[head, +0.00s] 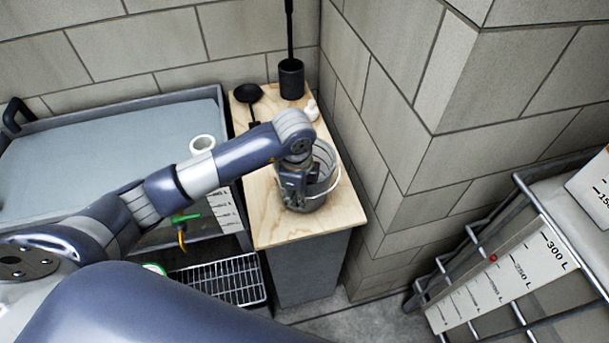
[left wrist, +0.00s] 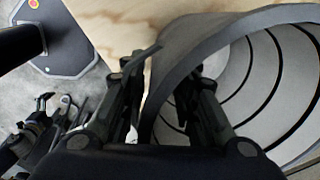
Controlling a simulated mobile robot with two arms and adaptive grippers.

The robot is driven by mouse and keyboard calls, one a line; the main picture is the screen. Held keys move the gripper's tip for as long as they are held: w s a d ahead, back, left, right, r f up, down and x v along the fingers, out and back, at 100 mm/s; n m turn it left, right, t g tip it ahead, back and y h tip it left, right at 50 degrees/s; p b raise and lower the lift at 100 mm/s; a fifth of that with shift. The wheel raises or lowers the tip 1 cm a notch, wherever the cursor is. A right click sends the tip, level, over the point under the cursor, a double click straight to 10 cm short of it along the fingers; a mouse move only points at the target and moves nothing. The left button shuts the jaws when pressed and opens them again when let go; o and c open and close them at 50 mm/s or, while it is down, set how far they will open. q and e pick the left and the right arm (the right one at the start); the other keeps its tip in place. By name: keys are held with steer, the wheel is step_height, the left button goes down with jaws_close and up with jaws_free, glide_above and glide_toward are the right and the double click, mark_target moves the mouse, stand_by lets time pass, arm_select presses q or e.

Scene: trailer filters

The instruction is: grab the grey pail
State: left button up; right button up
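The grey pail (head: 318,197) stands upright on the wooden counter top, near its right edge, with a thin wire handle. My left gripper (head: 297,190) is at the pail's left side and partly hides it. In the left wrist view the open left gripper (left wrist: 165,75) straddles the pail's rim (left wrist: 220,38). One finger is outside the wall and the other inside, with a gap showing between the outer finger and the rim. The ridged inside of the pail looks empty where visible. What looks like my right gripper (left wrist: 52,115) shows at lower left; its opening is unclear.
The wooden counter (head: 290,228) also holds a black ladle (head: 248,93), a black cup-shaped holder (head: 291,80) and a small white item (head: 312,110). A white roll (head: 202,143) sits on the tray-topped cart (head: 100,150). Block walls stand behind and right of the counter.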

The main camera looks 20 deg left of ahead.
arm_select(q)
steer(key=shift+f, duration=0.75)
jaws_close()
steer(key=shift+w+r, duration=0.1)
steer(key=shift+r, duration=0.1)
